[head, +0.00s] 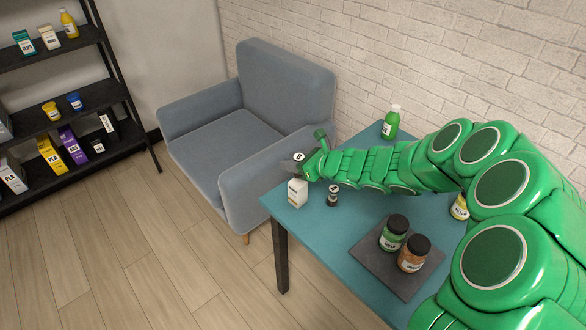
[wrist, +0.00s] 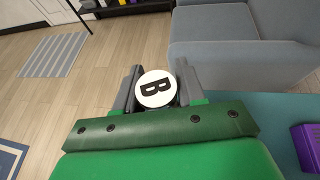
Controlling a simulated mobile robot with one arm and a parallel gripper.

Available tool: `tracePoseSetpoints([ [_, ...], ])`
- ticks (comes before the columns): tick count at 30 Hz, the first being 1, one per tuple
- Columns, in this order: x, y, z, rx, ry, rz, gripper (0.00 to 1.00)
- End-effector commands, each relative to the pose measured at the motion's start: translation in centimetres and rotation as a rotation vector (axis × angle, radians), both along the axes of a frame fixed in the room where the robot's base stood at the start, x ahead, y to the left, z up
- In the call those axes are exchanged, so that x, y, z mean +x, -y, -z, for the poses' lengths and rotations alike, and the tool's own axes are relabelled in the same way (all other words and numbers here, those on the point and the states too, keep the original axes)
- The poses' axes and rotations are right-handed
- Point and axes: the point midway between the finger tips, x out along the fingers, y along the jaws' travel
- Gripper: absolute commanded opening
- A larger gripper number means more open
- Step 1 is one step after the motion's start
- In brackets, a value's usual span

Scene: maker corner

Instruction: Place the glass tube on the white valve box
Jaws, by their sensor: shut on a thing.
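My gripper (head: 296,165) is at the far left end of the teal table. The white valve box (head: 297,193) stands upright near the table's left corner, just below the gripper in the head view. I cannot tell whether the tube touches it. The wrist view does not show the box.
A small black bottle (head: 333,195) stands close right of the box. A dark tray (head: 369,262) holds a green jar (head: 393,235) and a brown jar (head: 413,255). A green bottle (head: 391,122) stands at the back. A purple box (wrist: 306,146) shows at right. A grey armchair (head: 215,140) is beyond the table.

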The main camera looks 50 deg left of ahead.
Motion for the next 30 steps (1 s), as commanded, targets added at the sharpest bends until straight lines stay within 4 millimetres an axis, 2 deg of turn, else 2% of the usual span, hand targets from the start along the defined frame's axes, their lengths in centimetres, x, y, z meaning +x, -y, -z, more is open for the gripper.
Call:
tracePoseSetpoints([
  [8, 0.3, -0.6, 0.8, 0.000, 0.001, -0.001, 0.08],
  [15, 0.3, -0.6, 3.5, 0.001, -0.001, -0.001, 0.08],
  [27, 0.3, -0.6, 3.9, 0.002, 0.000, 0.000, 0.08],
  [28, 0.3, -0.6, 4.0, 0.002, 0.000, 0.000, 0.41],
  [30, 0.3, -0.6, 3.9, 0.002, 0.000, 0.000, 0.51],
])
